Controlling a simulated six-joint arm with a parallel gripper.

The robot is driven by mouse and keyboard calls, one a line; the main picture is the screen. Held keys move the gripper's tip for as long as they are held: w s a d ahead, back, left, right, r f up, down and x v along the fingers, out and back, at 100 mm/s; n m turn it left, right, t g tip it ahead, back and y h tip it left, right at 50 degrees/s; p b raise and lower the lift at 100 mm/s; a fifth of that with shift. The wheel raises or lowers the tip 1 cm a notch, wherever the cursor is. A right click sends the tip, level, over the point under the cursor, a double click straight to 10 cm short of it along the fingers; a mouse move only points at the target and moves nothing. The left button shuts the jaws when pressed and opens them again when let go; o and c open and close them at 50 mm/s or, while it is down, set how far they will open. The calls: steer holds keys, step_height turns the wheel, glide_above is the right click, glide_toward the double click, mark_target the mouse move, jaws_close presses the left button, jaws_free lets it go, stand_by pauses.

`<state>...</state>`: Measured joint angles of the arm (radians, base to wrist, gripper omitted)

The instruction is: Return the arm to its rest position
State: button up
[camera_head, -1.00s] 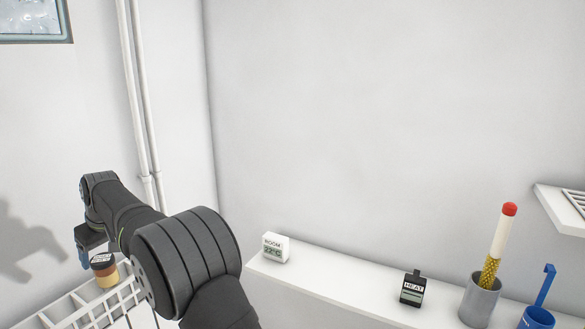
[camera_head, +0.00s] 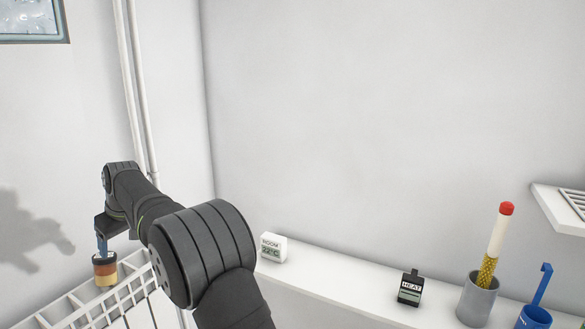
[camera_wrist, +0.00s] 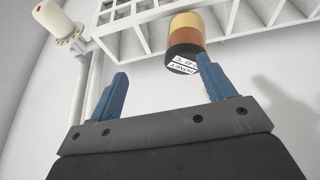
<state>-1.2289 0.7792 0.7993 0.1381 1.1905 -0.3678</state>
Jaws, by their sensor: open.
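My gripper (camera_wrist: 160,85) shows two blue fingers spread apart in the wrist view, with nothing between them. In the head view my gripper (camera_head: 102,240) hangs at the left, just above a small jar (camera_head: 104,271) banded in yellow and brown. The jar shows in the wrist view (camera_wrist: 186,32) with a dark lid and a white label, close to the right finger. I cannot tell whether that finger touches it. The jar is by a white slatted rack (camera_head: 92,309). My arm hides part of the rack.
White pipes (camera_head: 140,90) run down the wall behind my arm. A white shelf (camera_head: 560,205) juts out at the right.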

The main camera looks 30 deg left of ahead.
steer(key=w+d+f+m+t, duration=0.1)
steer(key=w+d+m, duration=0.3)
steer(key=w+d, duration=1.9)
steer(key=w+d+f+m, duration=0.1)
steer(key=w+d, duration=0.3)
steer(key=d, duration=0.4)
steer(key=w+d+f+m+t, duration=0.1)
steer(key=w+d, duration=0.3)
steer(key=d, duration=0.5)
steer(key=w+d+f+m+t+h, duration=0.1)
steer(key=w+d+f+m, duration=0.1)
steer(key=d, duration=0.7)
steer(key=shift+w+f, duration=0.7)
steer(key=shift+w, duration=0.3)
